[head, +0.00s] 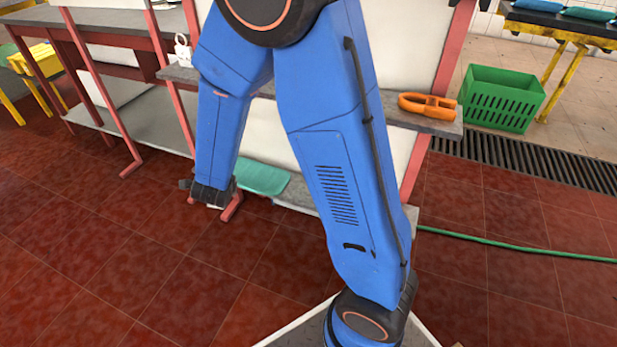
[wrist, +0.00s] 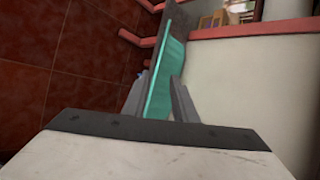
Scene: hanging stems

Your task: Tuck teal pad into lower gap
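The teal pad (head: 262,178) is a thin flat slab at the level of the lower shelf in the head view. It sticks out to the right from my gripper (head: 213,194). In the wrist view the pad (wrist: 167,68) is seen nearly edge-on, with its near end between the two grey fingers of my gripper (wrist: 160,88). The fingers appear shut on it. The far part of the pad lies beside or over the grey lower shelf (wrist: 178,20); contact cannot be told. My arm hides much of the rack and the lower gap in the head view.
An orange clamp-like object (head: 428,105) lies on the upper shelf and a white item (head: 182,50) stands at its left. Red posts (head: 427,145) frame the rack's pale panels. A green crate (head: 503,97) stands at right. The red tiled floor in front is clear.

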